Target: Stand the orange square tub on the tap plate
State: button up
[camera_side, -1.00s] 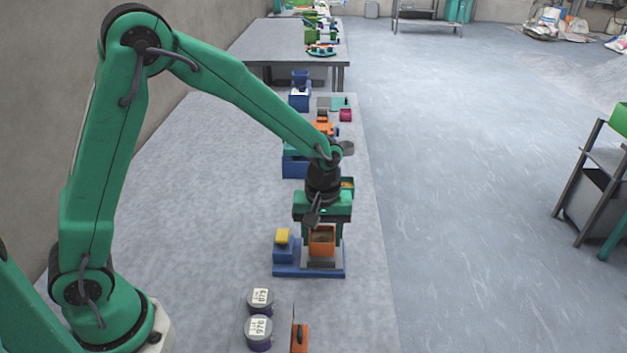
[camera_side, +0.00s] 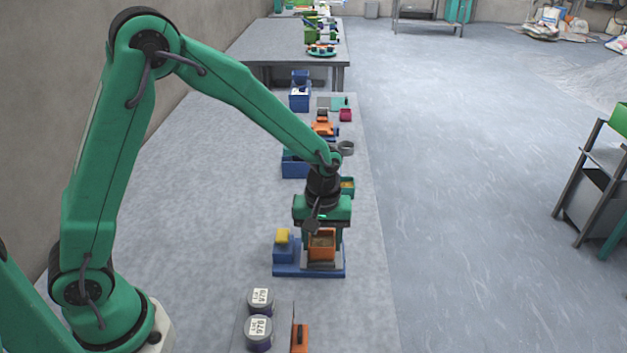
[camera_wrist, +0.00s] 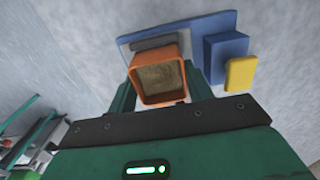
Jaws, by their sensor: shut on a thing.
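The orange square tub (camera_side: 321,245) holds brownish powder and is upright between the fingers of my gripper (camera_side: 322,240). In the wrist view the tub (camera_wrist: 157,97) sits between the two green fingers (camera_wrist: 159,92), which are shut on it. Below it is a blue device with a grey plate (camera_side: 321,265), which I take for the tap plate; the grey part also shows in the wrist view (camera_wrist: 153,43). The tub is at or just over the plate; I cannot tell whether it touches. A blue block with a yellow top (camera_side: 282,238) stands on the device's left.
Two lidded, labelled jars (camera_side: 259,318) and an orange item (camera_side: 300,337) are at the near edge of the bench (camera_side: 200,200). A green tray (camera_side: 347,187) and several other items stand behind my gripper. The bench left of the device is clear.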

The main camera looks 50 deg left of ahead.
jog(key=shift+f, duration=0.5)
dwell(0.6)
jog(key=o, duration=1.5)
jog(key=shift+r, duration=0.15)
jog(key=shift+r, duration=3.4)
